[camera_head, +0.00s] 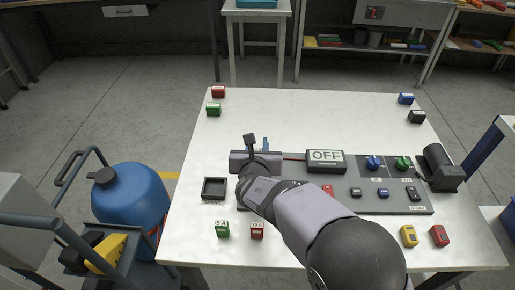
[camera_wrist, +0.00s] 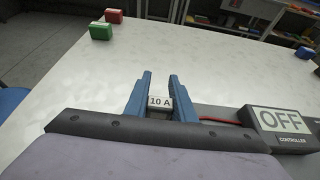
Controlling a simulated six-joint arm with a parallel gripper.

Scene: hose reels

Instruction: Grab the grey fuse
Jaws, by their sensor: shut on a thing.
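My gripper (camera_wrist: 160,80) is shut on a small dark grey fuse with a white "10 A" label (camera_wrist: 160,102), held between its two blue fingers in the wrist view. The fuse's lower part is hidden by the gripper body. I cannot tell whether the fuse touches the table.
The panel has a controller box reading "OFF" (camera_head: 325,160). A small empty black tray (camera_head: 214,188) lies left of my gripper. Green (camera_head: 222,229) and red (camera_head: 257,230) fuses stand near the front edge. Others lie near the corners. The table's back middle is clear.

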